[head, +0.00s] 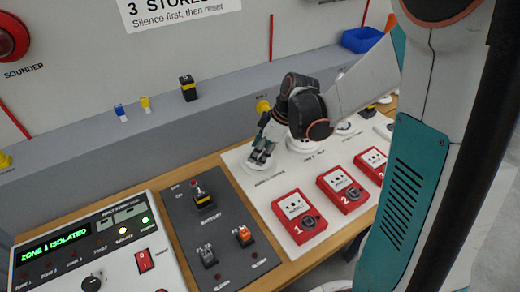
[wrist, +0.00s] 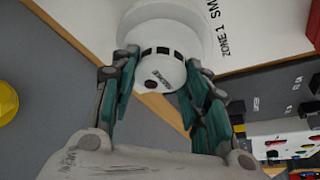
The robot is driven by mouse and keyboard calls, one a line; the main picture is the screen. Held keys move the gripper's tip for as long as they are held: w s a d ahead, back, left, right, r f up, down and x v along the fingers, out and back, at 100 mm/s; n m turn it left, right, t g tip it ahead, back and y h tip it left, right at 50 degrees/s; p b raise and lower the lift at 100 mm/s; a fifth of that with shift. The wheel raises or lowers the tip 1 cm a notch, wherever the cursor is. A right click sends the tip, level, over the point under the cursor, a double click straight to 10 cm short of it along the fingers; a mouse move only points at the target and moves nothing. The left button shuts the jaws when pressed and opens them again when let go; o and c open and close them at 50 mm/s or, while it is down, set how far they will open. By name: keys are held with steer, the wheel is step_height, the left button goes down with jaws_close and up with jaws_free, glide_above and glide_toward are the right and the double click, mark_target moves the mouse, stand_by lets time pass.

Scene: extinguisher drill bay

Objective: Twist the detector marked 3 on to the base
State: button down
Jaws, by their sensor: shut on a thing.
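A white round detector (wrist: 158,62) with dark slots sits between my fingers in the wrist view. Small dark print shows on its side, but I cannot read a number. A wider white round part (wrist: 165,15) lies directly behind it, beside the printed "ZONE 1 SM" lettering; I cannot tell whether the two are locked together. My gripper (wrist: 163,95) is shut on the detector, one finger on each side. In the head view my gripper (head: 263,150) points down at the white board (head: 245,165), its fingers hiding most of what they hold.
White round fittings (head: 302,144) stand just right of my gripper. Red call points (head: 299,216) line the board's front. A grey switch panel (head: 215,235) and the alarm panel (head: 95,250), reading "ZONE 1 ISOLATED", lie to the left. A grey ledge (head: 150,150) runs behind.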

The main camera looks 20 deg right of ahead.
steer(key=shift+f+b, duration=0.3)
steer(key=shift+f, duration=0.1)
stand_by(0.3)
steer(key=shift+m+t+h, duration=0.3)
steer(key=shift+m, duration=0.8)
steer(key=shift+s+a+m+t+h, duration=0.1)
steer(key=shift+m+t+h, duration=0.2)
steer(key=shift+m, duration=0.6)
steer(key=shift+m+h, duration=0.4)
steer(key=shift+m, duration=0.8)
steer(key=shift+t, duration=0.3)
